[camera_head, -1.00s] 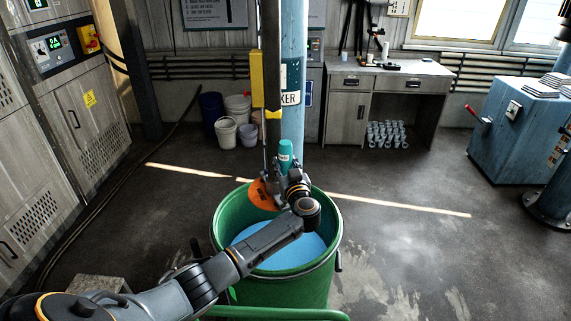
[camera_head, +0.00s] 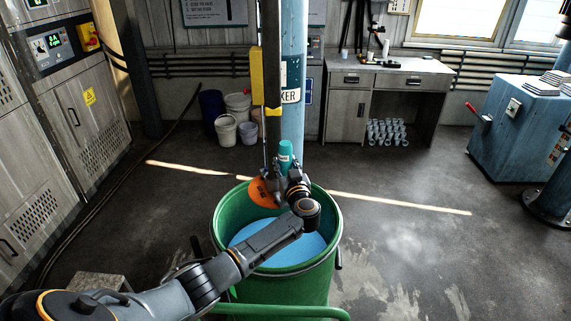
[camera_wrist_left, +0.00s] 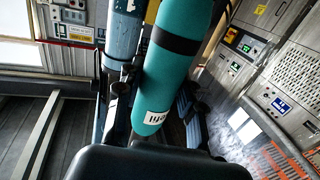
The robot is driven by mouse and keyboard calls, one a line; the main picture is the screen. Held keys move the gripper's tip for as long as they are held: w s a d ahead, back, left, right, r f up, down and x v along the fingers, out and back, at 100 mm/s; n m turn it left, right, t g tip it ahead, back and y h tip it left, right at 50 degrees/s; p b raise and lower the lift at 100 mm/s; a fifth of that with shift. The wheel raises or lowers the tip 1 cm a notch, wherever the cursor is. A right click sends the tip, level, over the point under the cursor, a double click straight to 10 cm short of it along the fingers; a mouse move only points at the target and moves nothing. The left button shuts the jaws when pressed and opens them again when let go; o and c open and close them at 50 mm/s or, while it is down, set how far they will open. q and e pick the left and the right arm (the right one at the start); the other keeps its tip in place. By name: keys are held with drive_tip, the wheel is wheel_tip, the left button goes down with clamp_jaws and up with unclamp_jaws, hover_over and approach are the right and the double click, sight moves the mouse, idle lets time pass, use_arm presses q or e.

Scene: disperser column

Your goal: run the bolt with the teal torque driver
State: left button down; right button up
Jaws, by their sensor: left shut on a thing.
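The teal torque driver (camera_head: 285,151) stands nearly upright above the rim area of the green drum. My left gripper (camera_head: 283,180) is shut on it; in the left wrist view the driver (camera_wrist_left: 172,75) rises between the dark fingers. An orange disc-shaped part (camera_head: 262,193) sits just left of the gripper, at the foot of the column (camera_head: 272,80). The bolt cannot be made out; the driver's lower end is hidden behind my gripper and wrist. My right gripper is not in view.
The green drum (camera_head: 320,262) holds light blue liquid (camera_head: 305,250) below my left forearm. A blue-grey pipe (camera_head: 293,60) stands behind the driver. Buckets (camera_head: 226,130) and a desk (camera_head: 385,85) are at the back. The floor right of the drum is clear.

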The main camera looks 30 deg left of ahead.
sight(287, 154)
use_arm(q)
drive_tip(key=shift+s+d+f, duration=0.1)
drive_tip(key=shift+s+f, duration=0.05)
drive_tip(key=shift+f, duration=0.75)
idle(1.3)
drive_tip(key=shift+r, duration=0.1)
drive_tip(key=shift+r, duration=3.25)
